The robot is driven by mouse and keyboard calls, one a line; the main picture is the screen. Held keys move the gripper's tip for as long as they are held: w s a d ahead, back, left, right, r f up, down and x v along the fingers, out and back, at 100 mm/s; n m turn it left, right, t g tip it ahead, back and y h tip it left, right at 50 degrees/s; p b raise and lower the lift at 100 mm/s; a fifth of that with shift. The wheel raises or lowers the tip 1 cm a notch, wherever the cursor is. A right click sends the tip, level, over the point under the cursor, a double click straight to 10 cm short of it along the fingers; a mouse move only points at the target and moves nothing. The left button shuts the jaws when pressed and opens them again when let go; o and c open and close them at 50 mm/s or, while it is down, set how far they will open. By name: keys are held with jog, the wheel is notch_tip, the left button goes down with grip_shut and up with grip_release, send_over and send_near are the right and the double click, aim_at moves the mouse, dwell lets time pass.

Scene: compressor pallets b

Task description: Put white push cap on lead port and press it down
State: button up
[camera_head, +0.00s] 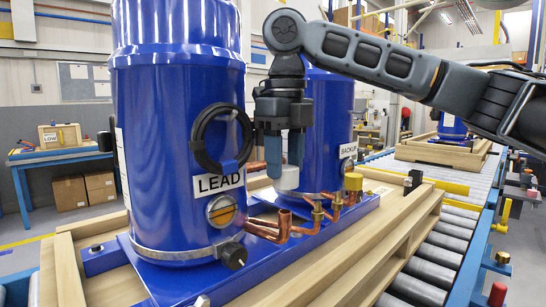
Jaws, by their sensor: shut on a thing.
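My gripper (285,160) points down, its fingers shut on the white push cap (288,179). It holds the cap in front of the gap between the two blue compressors. The lead compressor (180,110), with a "LEAD" label (219,183), stands at the left. Copper piping at its base has an upright copper stub (284,222), which looks like the lead port. The cap appears above this stub and apart from it. The backup compressor (327,110), partly hidden by my arm, stands behind with its "BACKUP" label (348,150).
Brass fittings (317,212) stand right of the stub. A yellow cylindrical part (353,184) is farther right. A black coiled cable (222,138) hangs on the lead compressor near my gripper. The wooden pallet (375,262) lies on a roller conveyor (432,262).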

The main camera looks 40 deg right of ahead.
aim_at(284, 167)
jog(key=shift+w+r+p, duration=0.1)
jog(key=shift+r+p, duration=0.05)
jog(key=shift+p, duration=0.4)
jog(key=shift+f+b, duration=0.6)
jog(key=shift+f, duration=1.65)
jog(key=shift+p, duration=0.7)
jog(key=shift+f+b, duration=0.6)
jog(key=shift+f, duration=0.6)
jog(key=o, duration=1.1)
jog(key=shift+c, duration=0.2)
jog(key=shift+r, duration=3.9)
